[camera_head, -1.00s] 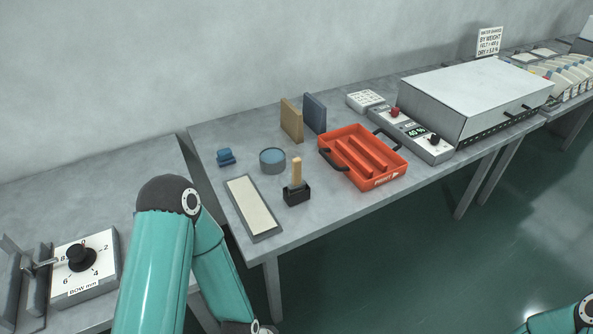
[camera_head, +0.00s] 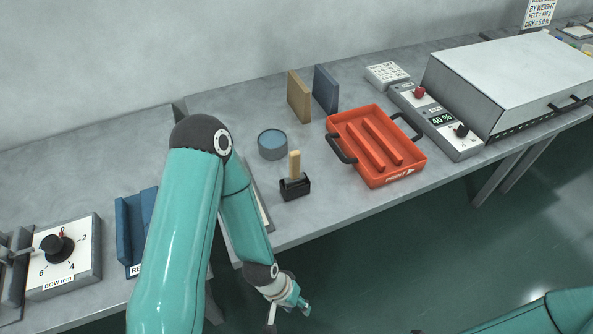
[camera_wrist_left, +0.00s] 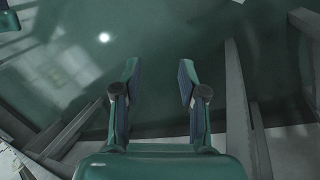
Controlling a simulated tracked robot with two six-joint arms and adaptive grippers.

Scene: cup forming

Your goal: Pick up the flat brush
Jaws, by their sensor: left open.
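The flat brush (camera_head: 295,165) stands upright, its pale wooden handle up, in a small black holder (camera_head: 295,189) near the front edge of the table. Its bristle end is hidden in the holder. My left gripper (camera_head: 305,308) hangs past the table's front edge, below and in front of the brush in the head view. In the left wrist view the left gripper (camera_wrist_left: 160,85) is open with nothing between its fingers, over the green floor. The brush does not show in that view. My right gripper is out of view.
A round tin of blue contents (camera_head: 272,145) stands behind the brush. A red tray (camera_head: 350,121) lies to its right. My left arm partly covers a flat framed strip (camera_head: 261,200). Two upright boards (camera_head: 299,96) stand at the back. A dial box (camera_head: 85,275) is at left.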

